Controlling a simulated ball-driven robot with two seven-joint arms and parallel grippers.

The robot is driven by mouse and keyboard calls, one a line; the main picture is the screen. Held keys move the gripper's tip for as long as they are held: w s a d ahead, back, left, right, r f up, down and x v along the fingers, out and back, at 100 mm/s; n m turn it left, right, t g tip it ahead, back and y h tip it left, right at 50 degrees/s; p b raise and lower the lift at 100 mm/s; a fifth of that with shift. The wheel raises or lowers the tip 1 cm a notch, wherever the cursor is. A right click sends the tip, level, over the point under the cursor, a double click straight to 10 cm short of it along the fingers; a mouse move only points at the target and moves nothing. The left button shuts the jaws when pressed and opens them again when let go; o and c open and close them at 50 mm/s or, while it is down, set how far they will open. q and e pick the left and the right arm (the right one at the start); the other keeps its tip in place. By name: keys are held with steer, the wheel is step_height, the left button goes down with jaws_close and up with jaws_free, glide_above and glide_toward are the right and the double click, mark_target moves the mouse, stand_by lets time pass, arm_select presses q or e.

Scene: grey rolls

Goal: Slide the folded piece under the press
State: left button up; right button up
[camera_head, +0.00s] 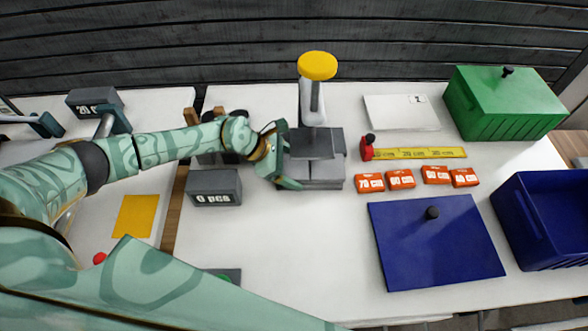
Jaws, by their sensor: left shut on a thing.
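The press stands at the back middle of the white table, with a yellow knob (317,66) on top, a pale column and a dark grey plate (312,144) below. A lighter grey folded piece (325,174) lies at the plate's front edge, its rear part hidden by the plate; I cannot tell how far under it reaches. My left gripper (284,163) is at the left side of the plate and the piece, shut on the grey piece, though the arm hides most of the grip. My right gripper is not in view.
A grey counter block (214,188) reads "0 pcs". Orange number blocks (401,179) and a yellow ruler (420,153) lie right of the press. A blue lid (436,243), blue crate (545,220) and green box (503,103) fill the right side.

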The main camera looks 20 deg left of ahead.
arm_select(q)
steer(key=o, duration=1)
steer(key=shift+r, duration=0.1)
steer(key=shift+w+r, duration=0.1)
